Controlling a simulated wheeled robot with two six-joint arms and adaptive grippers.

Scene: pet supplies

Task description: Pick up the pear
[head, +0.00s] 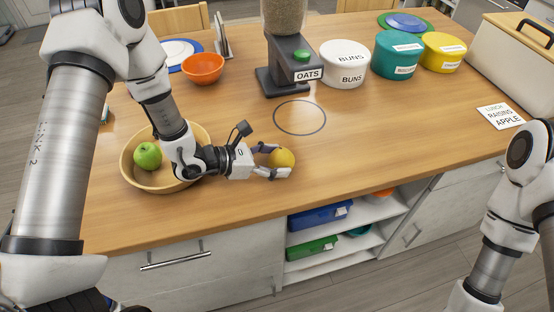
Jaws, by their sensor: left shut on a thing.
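The pear (282,157) shows as a yellow-orange rounded fruit near the front edge of the wooden counter, right of the wooden bowl. My left gripper (272,161) is shut on it, with fingers on its near and far sides. Whether the fruit touches the counter or is slightly raised, I cannot tell. The fingers hide part of the fruit. My right arm stands at the right edge of the view, and its gripper is out of view.
A wooden bowl (130,176) with a green apple (148,155) sits under my left arm. An oats dispenser (285,76), orange bowl (203,68), white buns tin (344,64), teal tin (397,55) and yellow tin (442,52) stand behind. The counter's right front is clear.

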